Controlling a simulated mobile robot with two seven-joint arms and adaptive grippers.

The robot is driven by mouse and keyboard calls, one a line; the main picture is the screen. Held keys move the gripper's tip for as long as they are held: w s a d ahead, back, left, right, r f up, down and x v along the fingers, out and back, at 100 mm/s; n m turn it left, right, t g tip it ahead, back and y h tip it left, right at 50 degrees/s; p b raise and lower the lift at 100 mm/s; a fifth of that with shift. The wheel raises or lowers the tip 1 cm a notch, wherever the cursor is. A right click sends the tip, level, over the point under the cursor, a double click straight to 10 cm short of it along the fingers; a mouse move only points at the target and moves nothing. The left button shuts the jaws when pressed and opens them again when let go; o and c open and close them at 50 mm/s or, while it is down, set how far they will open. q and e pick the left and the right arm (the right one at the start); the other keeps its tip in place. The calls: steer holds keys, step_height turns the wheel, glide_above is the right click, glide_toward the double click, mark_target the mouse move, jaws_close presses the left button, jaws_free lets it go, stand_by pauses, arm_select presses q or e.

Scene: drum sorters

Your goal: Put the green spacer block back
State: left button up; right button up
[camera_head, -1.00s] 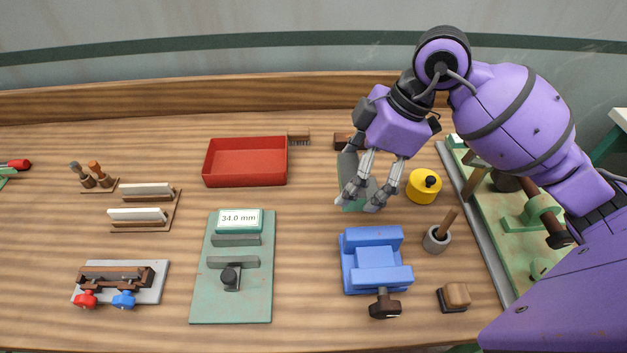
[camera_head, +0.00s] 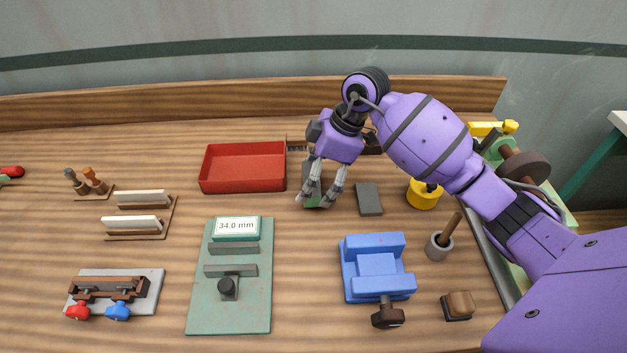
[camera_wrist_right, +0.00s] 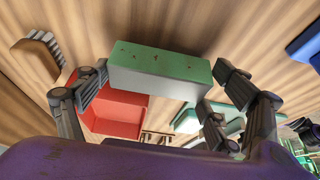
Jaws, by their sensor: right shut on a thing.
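The green spacer block (camera_head: 312,188) is between the fingers of my right gripper (camera_head: 315,203), which is shut on it, just right of the red tray. In the right wrist view the green block (camera_wrist_right: 160,68) lies crosswise between the fingers, its worn green face and a paler side showing. In the head view the fingers partly cover it. I cannot tell its exact height above the table. My left gripper is not in view.
A dark grey slab (camera_head: 369,198) lies to the right of the gripper. The red tray (camera_head: 243,187) is to its left. A blue vise (camera_head: 377,283), a yellow round piece (camera_head: 423,195) and a green gauge plate marked 34.0 mm (camera_head: 230,310) stand around. Bare wood lies between plate and vise.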

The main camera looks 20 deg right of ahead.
steer(key=shift+f, duration=0.7)
steer(key=o, duration=1.6)
steer(key=v, duration=1.2)
steer(key=shift+s, duration=0.1)
